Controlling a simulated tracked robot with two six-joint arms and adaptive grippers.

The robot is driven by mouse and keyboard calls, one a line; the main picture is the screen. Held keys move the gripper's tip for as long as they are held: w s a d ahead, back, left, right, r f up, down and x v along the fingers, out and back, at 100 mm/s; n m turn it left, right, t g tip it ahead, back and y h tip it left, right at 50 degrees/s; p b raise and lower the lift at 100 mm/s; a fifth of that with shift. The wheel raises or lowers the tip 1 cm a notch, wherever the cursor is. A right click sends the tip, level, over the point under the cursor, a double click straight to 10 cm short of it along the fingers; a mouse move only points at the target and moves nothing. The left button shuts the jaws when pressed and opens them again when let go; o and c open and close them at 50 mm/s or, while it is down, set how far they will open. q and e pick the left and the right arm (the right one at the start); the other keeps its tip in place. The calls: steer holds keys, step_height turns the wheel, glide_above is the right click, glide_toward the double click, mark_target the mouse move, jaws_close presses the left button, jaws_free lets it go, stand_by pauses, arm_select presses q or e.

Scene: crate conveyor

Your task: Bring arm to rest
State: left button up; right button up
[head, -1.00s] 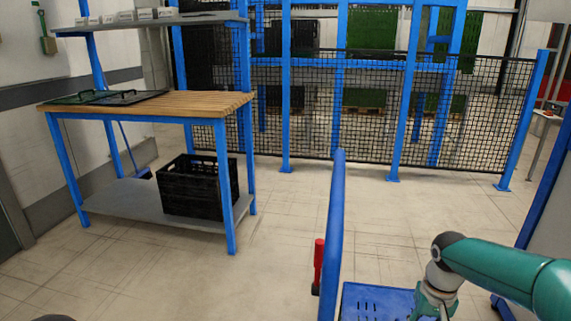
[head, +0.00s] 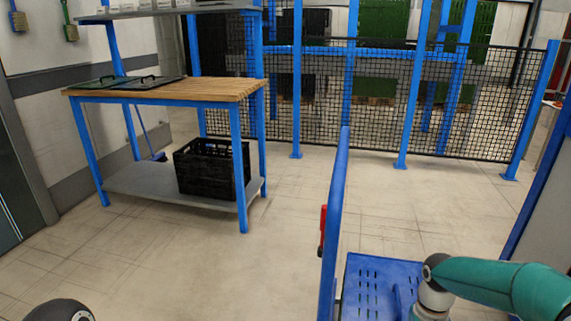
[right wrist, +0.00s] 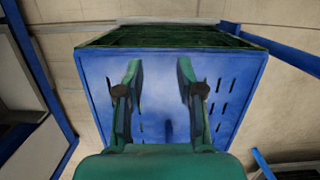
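My right arm (head: 490,285) comes in at the lower right of the head view, bent over a blue slotted platform (head: 372,278). Its gripper is below the head view's edge. In the right wrist view my right gripper (right wrist: 160,80) has its two green fingers spread well apart, with nothing between them. The blue slotted surface (right wrist: 160,125) lies behind the fingers; I cannot tell if they touch it. My left gripper is not in view. A dark rounded part at the lower left corner of the head view seems to be mine.
A blue upright bar (head: 334,200) with a red grip stands beside the platform. A wooden-topped workbench (head: 220,87) with a black crate (head: 190,178) on its lower shelf stands left. A mesh fence (head: 455,95) closes the back. The floor between is clear.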

steer(key=s+a+f+y, duration=0.4)
steer(key=s+a+f, duration=1.3)
steer(key=s+f, duration=0.25)
steer(key=w+r+t+p, duration=0.2)
steer(key=w+r+p, duration=0.1)
steer(key=r+p, duration=2.6)
steer(key=shift+d+t, duration=0.25)
steer(key=shift+t, duration=0.15)
